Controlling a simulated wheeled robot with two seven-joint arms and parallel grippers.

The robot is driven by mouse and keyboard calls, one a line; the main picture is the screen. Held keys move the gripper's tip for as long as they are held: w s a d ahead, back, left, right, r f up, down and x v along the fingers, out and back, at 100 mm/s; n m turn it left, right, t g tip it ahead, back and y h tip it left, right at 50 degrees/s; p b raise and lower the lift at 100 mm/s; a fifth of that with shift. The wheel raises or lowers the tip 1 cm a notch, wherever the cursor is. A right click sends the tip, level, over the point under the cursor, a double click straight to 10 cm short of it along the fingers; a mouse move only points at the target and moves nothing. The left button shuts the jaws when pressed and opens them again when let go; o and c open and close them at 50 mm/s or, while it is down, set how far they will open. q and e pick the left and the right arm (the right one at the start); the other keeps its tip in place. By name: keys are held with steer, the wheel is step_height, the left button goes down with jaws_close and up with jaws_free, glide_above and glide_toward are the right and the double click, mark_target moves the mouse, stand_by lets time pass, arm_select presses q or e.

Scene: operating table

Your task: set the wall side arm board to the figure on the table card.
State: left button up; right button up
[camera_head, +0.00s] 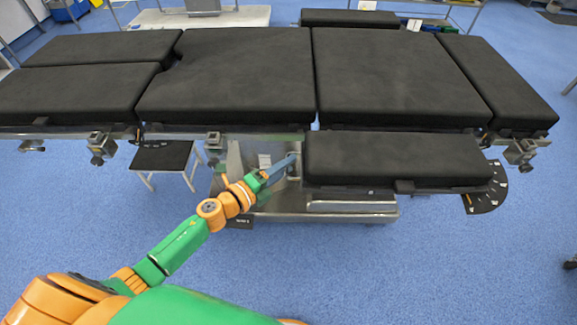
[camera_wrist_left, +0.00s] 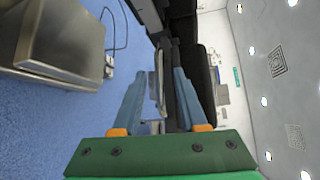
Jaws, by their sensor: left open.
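A black padded arm board (camera_head: 395,160) runs along the near right edge of the black operating table (camera_head: 225,75). A dark dial plate with pale marks (camera_head: 485,195) shows under its right end; its figures are too small to read. Another black board (camera_head: 350,18) lies along the far edge. I cannot tell from the view which is the wall side one. My left gripper (camera_head: 292,163) is at the near board's left end. In the left wrist view its two blue-grey fingers (camera_wrist_left: 160,78) are apart, with a thin pale bar (camera_wrist_left: 159,92) showing between them. My right gripper is out of view.
Metal rail clamps (camera_head: 101,147) hang from the near rail. A step stool (camera_head: 163,157) stands below, left of the metal table base (camera_head: 350,206). The blue floor in front at right is clear.

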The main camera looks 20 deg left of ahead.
arm_select(q)
steer(key=shift+w+d, duration=0.2)
steer(key=shift+w, duration=0.05)
jaws_close()
stand_by(1.4)
